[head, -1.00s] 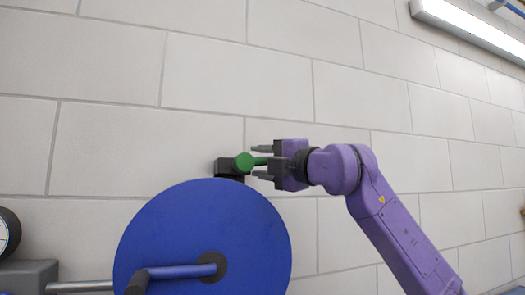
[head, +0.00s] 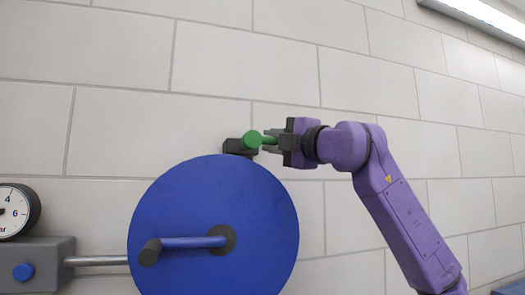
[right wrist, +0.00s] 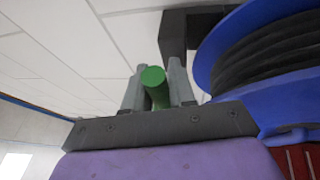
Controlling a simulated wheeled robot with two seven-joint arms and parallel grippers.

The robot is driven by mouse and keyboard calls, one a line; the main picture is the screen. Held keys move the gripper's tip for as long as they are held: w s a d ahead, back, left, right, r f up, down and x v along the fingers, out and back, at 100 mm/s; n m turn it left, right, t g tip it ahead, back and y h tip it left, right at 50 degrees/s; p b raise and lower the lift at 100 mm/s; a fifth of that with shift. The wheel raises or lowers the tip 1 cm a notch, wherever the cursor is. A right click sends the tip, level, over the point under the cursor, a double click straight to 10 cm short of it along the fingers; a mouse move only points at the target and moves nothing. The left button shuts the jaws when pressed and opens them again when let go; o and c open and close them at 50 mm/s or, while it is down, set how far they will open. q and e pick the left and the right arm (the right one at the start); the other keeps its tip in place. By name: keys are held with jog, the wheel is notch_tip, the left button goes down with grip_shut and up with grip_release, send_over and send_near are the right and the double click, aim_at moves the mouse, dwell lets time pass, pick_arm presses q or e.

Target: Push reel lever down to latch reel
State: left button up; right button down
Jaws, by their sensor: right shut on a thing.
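The reel (head: 190,205) is a large blue disc with a blue crank bar and dark knob on its face, low in the middle of the head view. The green reel lever (head: 253,140) sits at a dark bracket (head: 240,147) at the reel's upper right. My right gripper (head: 272,142) comes in from the right and is shut on the lever. In the right wrist view the green lever (right wrist: 153,76) stands between the two grey fingers, with the blue reel flange (right wrist: 225,45) and wound black hose to the right. My left gripper is not in view.
A round gauge (head: 15,211) and a grey box with a blue button (head: 38,262) stand at the left. A metal rod (head: 97,261) runs from the box toward the reel. A pale block wall (head: 210,60) lies behind, with a lamp at the top right.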

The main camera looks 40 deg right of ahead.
jog(key=c, duration=1.1)
grip_release()
jog(key=shift+o, duration=0.3)
jog(key=shift+w+a, duration=0.1)
jog(key=shift+w, duration=0.15)
jog(key=b+v, duration=0.5)
jog(key=v, duration=0.5)
jog(key=shift+s, duration=0.25)
